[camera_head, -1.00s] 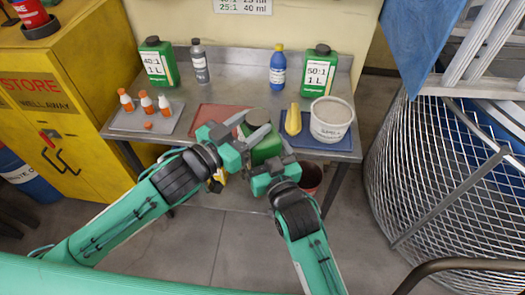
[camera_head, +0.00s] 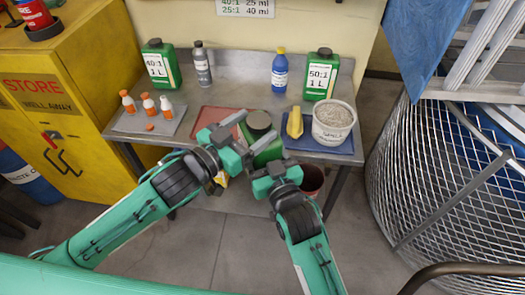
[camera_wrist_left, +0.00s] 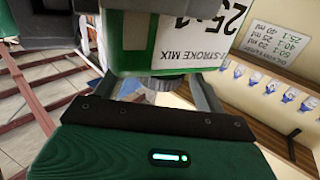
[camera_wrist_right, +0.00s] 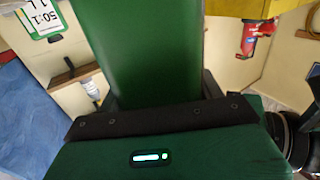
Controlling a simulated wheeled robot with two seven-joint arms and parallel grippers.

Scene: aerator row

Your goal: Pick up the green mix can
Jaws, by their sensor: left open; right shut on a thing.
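The green mix can (camera_head: 268,152) is at the front edge of the metal table, between my two grippers, with its dark cap upward. Its white label with "25:1" and "STROKE MIX" shows in the left wrist view (camera_wrist_left: 165,42). My left gripper (camera_head: 256,126) is open, its fingers on either side of the can's cap end. My right gripper (camera_head: 270,168) is shut on the can lower down. The can's green side fills the space between its jaws in the right wrist view (camera_wrist_right: 152,55). The can's lower part is mostly hidden by the grippers in the head view.
A red mat (camera_head: 214,115) lies behind the left gripper. A blue mat (camera_head: 330,151) to the right holds a white tub (camera_head: 332,125) and a yellow bottle (camera_head: 295,123). Two other green cans (camera_head: 160,65) (camera_head: 321,75) stand at the back. A wire cage (camera_head: 435,190) is at right.

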